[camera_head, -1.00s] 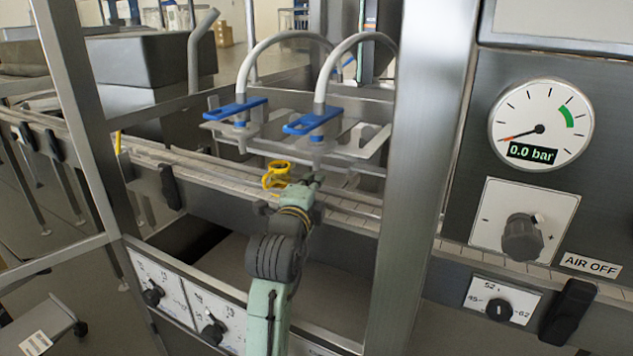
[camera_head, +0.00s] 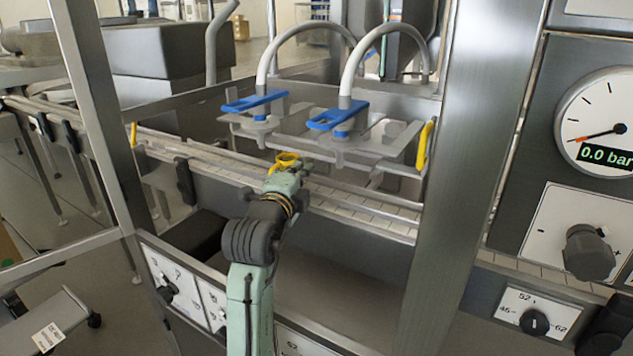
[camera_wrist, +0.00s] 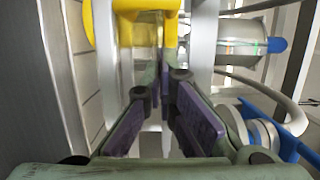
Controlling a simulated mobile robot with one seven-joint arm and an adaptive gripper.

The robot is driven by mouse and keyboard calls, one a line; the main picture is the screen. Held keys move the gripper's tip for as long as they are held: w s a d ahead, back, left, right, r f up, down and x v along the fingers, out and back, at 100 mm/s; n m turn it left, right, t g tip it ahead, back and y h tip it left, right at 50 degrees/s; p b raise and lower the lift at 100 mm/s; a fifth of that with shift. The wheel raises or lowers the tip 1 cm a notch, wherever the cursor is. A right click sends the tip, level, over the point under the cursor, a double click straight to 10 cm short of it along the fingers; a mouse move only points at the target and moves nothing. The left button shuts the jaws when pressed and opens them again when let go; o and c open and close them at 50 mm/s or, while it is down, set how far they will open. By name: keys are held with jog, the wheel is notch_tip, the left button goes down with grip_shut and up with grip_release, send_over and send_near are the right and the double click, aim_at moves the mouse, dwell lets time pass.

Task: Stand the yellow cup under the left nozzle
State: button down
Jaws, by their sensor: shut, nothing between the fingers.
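The yellow cup (camera_head: 286,158) is at the rail below and in front of the nozzles, partly hidden behind my gripper (camera_head: 298,168). Its yellow part shows at the top of the wrist view (camera_wrist: 146,6), just beyond my fingers. My gripper (camera_wrist: 158,82) is shut with nothing held, its fingertips close to the cup; I cannot tell whether they touch it. The left nozzle (camera_head: 260,125) hangs under a blue lever (camera_head: 255,102), behind the cup in the head view. The right nozzle (camera_head: 340,130) hangs beside it under another blue lever.
A tiled conveyor strip (camera_head: 355,210) with rails runs beneath the nozzles. A steel post (camera_head: 455,170) stands to the right and another (camera_head: 100,120) to the left. A yellow upright piece (camera_head: 424,146) is beside the right post. The pressure gauge (camera_head: 605,125) reads 0.0 bar.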

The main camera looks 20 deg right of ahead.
aim_at(276, 165)
jog(key=w+a+b, duration=0.1)
jog(key=w+a, duration=0.3)
jog(key=shift+w+a+f+b, duration=0.15)
jog(key=shift+b, duration=0.25)
jog(key=shift+w+a, duration=0.25)
